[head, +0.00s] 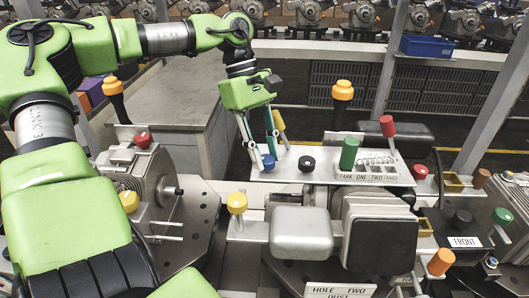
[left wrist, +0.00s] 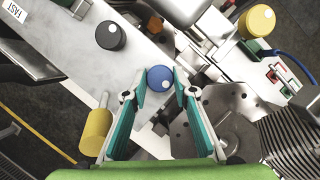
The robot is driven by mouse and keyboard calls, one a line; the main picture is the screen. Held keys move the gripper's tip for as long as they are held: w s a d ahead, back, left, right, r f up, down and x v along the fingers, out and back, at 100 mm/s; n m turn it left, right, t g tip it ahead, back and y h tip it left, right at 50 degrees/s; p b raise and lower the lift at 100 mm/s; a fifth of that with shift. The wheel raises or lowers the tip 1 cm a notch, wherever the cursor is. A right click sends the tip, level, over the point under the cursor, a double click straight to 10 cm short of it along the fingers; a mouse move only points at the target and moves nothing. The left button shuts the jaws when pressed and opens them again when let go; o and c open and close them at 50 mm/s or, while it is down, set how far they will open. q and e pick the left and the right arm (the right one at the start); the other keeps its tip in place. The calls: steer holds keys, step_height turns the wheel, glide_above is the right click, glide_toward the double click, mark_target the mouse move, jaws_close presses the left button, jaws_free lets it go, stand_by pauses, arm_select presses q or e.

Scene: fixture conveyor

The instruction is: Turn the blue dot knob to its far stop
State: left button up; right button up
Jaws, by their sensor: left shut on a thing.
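The blue knob (head: 267,162) sits on the light grey panel, at the panel's left end in the head view. It also shows between the fingertips in the left wrist view (left wrist: 160,77). My left gripper (head: 262,157) comes down over it from above, its teal fingers on either side of the knob. In the left wrist view the gripper (left wrist: 159,93) is closed on the knob's sides. A pale mark shows on the knob's top, too small to read its direction surely. My right gripper is not in view.
A black knob (head: 306,163) stands just right of the blue one. A yellow-handled lever (head: 279,121) rises close behind the gripper. A green-handled lever (head: 348,153) stands farther right on the panel. A yellow knob (head: 237,203) is in front, beside a grey machine block (head: 300,232).

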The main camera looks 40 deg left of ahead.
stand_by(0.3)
arm_select(q)
steer(key=o, duration=1.1)
steer(key=v, duration=1.2)
steer(key=shift+w+r, duration=0.1)
